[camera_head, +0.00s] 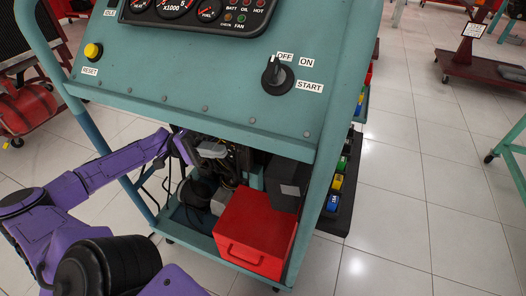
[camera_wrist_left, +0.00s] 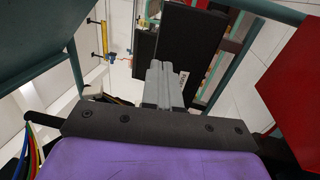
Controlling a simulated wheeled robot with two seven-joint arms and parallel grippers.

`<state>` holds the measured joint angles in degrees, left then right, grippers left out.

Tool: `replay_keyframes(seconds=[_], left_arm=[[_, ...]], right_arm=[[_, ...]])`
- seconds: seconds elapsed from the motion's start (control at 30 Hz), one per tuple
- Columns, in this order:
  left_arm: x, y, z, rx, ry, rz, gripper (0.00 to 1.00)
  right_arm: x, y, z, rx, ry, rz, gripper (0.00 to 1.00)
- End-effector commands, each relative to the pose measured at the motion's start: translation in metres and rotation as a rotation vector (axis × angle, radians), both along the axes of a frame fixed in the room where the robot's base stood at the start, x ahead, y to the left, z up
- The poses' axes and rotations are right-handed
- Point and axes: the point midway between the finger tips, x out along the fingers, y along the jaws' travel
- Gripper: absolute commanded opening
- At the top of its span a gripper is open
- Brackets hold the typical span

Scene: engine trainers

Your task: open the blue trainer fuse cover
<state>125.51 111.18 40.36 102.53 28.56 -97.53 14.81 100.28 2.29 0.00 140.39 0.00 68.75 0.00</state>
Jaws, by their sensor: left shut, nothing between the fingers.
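The blue-green trainer (camera_head: 200,100) fills the middle of the head view, its control panel sloping toward me. A dark box (camera_head: 287,185) with a grey patch hangs under the panel's right side, above a red box. In the left wrist view a dark flat panel (camera_wrist_left: 190,45) with a small pale label lies just beyond the fingertips; it may be the fuse cover, but I cannot tell. My left gripper (camera_wrist_left: 158,68) is shut and empty, its grey fingers together in front of that panel. In the head view it reaches under the panel, partly hidden. My right gripper is out of view.
The red box (camera_head: 255,230) sits on the trainer's lower shelf and also shows at the right of the wrist view (camera_wrist_left: 298,100). Cables and engine parts crowd the space around my left gripper. Tiled floor (camera_head: 420,200) is clear to the right.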

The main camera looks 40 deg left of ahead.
Motion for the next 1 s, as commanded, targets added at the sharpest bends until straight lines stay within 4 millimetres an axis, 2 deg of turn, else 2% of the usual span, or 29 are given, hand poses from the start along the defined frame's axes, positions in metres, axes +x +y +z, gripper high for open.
replay_keyframes(seconds=[0.3,0.5,0.7,1.0], left_arm=[[0.015,-0.067,0.013,0.001,-0.003,-0.004,0.00],[0.023,-0.100,0.020,0.002,-0.003,-0.002,0.00],[0.027,-0.114,0.024,0.001,-0.002,0.000,0.00],[0.027,-0.114,0.026,0.001,-0.001,0.001,0.00]], right_arm=[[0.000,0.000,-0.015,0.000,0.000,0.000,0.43],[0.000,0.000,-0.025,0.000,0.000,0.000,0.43],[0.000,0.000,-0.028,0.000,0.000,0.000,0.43],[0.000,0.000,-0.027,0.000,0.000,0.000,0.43]])
